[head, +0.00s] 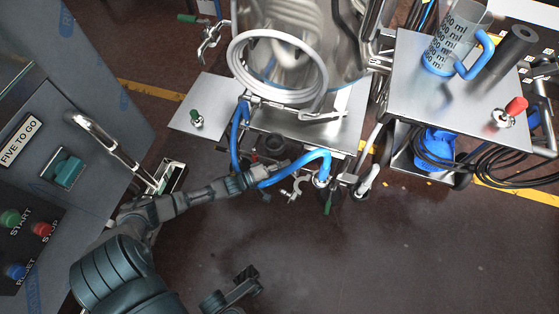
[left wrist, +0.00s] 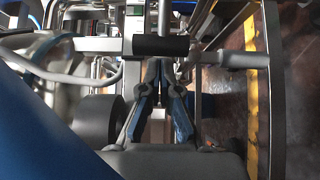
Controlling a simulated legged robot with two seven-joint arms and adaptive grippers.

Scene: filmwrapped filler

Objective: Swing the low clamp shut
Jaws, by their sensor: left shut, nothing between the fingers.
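A small silver clamp (head: 297,188) hangs low at the front of the steel vessel's stand, beside a blue hose (head: 318,160). Its parts look spread apart, but it is too small to be sure. My left gripper (head: 252,178) reaches in from the left and ends just left of the clamp, close to the hose. In the left wrist view its two fingers (left wrist: 160,75) come together with nothing between them, just below a black cylindrical grip (left wrist: 160,46) on a metal bar. A dark jointed part (head: 232,291) at the bottom of the head view may be my right gripper; its jaws are unclear.
A steel vessel (head: 300,30) with a coiled white hose stands behind. A steel cart top (head: 430,100) at the right carries a measuring jug (head: 452,40). A grey control panel (head: 70,120) fills the left. The dark floor in front is clear.

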